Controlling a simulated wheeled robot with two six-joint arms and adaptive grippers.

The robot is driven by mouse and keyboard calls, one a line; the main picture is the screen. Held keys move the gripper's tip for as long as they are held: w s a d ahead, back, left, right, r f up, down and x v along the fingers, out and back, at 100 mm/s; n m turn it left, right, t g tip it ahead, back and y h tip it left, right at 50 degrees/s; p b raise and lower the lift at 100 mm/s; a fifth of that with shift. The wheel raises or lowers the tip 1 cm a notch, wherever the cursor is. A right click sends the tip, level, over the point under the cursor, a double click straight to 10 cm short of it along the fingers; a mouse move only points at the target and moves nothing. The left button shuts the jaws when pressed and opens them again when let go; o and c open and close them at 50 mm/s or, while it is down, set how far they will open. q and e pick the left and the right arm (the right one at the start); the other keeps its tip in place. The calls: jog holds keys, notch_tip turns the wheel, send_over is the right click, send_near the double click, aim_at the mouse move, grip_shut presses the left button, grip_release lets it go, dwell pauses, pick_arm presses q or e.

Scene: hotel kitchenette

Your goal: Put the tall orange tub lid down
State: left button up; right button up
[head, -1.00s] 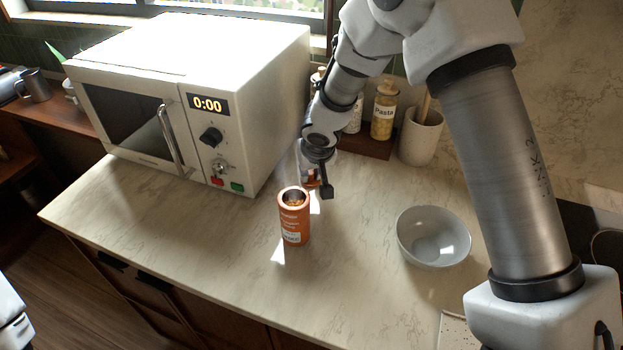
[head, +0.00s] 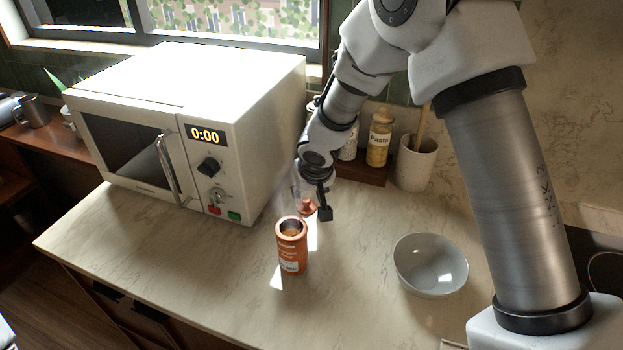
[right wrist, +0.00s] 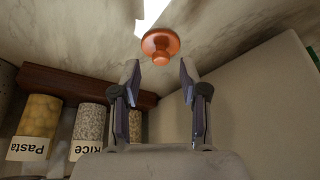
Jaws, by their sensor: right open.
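The orange tub (head: 291,250) stands upright and open on the counter, with its contents showing inside the rim. The orange lid (head: 308,208), with a knob, rests on the counter just behind the tub. It also shows in the right wrist view (right wrist: 160,44), beyond the fingertips, knob toward the camera. My right gripper (head: 316,204) is open at the lid. In the right wrist view its fingers (right wrist: 160,72) are spread with a gap between them, and the lid appears free of them. My left gripper is not in view.
A white microwave (head: 190,130) stands left of the tub. A grey bowl (head: 430,265) sits to the right. A wooden rack with a pasta jar (head: 380,137) and a utensil crock (head: 416,162) stand at the back. The counter front between tub and bowl is clear.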

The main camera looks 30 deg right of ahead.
jog(key=p+v, duration=0.1)
jog(key=v, duration=0.7)
jog(key=shift+s+r+p, duration=0.2)
jog(key=shift+r+p, duration=0.1)
jog(key=shift+r, duration=0.05)
